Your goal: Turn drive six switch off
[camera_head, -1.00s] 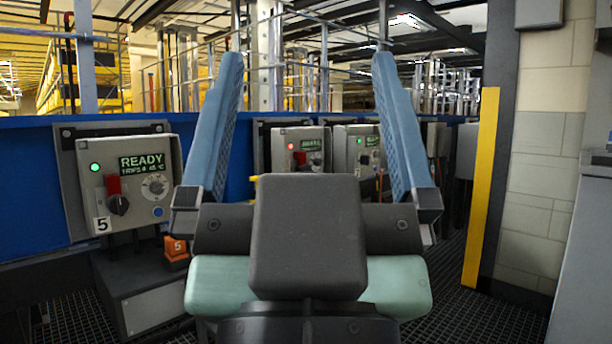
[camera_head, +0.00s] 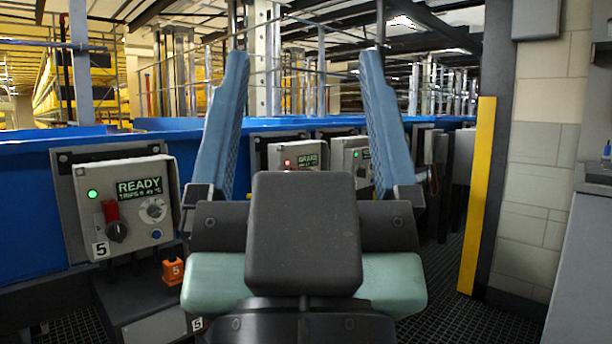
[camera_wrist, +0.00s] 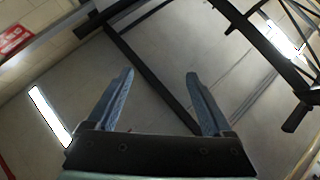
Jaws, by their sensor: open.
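My gripper (camera_head: 303,85) is open and empty, its two blue fingers pointing up in the head view. In the wrist view its fingers (camera_wrist: 160,85) stand apart against the ceiling. A grey drive box labelled 5 (camera_head: 88,200) is at the left, with a green lamp, a READY display, a red piece above a black knob, and a grey dial. Two more drive boxes, one with a red lamp (camera_head: 297,156) and one with a green display (camera_head: 338,157), are farther back between the fingers, partly hidden by my gripper. I cannot read a number on either, so I cannot tell which is six.
A blue conveyor wall (camera_head: 30,200) runs behind the boxes. A yellow-edged post (camera_head: 478,195) and a block wall (camera_head: 530,210) bound the right. Dark grating floor (camera_head: 462,320) shows at lower right.

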